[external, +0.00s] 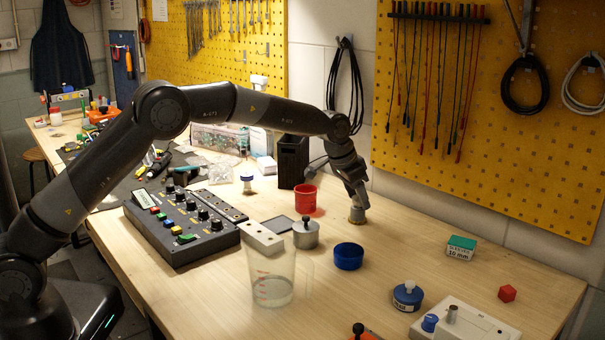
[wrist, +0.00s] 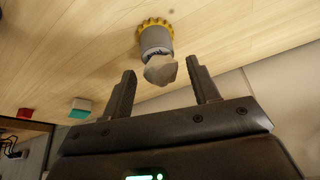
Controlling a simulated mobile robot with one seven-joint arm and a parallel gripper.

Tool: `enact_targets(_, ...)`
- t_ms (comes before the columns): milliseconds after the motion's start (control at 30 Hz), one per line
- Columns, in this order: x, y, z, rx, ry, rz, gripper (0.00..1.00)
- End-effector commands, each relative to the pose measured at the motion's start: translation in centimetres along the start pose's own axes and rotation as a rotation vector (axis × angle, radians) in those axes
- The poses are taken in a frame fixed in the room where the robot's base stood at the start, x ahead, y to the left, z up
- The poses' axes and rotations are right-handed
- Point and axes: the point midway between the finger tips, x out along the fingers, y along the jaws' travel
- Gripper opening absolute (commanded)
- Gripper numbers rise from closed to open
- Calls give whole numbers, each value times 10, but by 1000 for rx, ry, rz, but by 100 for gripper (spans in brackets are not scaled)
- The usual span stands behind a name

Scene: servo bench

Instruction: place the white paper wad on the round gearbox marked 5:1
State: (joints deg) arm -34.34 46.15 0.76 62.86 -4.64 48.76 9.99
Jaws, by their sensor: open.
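The white paper wad (wrist: 160,70) sits on the end of a round grey gearbox (wrist: 154,40) with a yellow toothed rim, in the wrist view. No 5:1 marking is readable on it. My gripper (wrist: 161,67) is open, with one finger on each side of the wad and visible gaps between. In the external view my gripper (external: 355,203) points down just over the gearbox (external: 357,217), which stands on the bench. The wad cannot be made out there, hidden by the fingers.
A red cup (external: 305,198), a grey cylinder with a black knob (external: 306,235) and a blue dish (external: 348,257) stand nearby. A clear jug (external: 272,280) is nearer the front.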

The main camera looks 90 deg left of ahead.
Motion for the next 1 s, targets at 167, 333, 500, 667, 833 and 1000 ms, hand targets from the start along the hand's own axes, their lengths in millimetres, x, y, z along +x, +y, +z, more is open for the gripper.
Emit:
enact_targets(167,-30,0,-1,0,4,-1,55)
enact_targets(333,-69,0,-1,0,5,-1,55)
enact_targets(500,-99,0,0,0,2,0,55)
enact_targets(667,-114,0,0,0,1,0,55)
enact_targets(833,-119,0,0,0,0,0,55)
enact_targets(1000,-122,3,1,2,1,1,55)
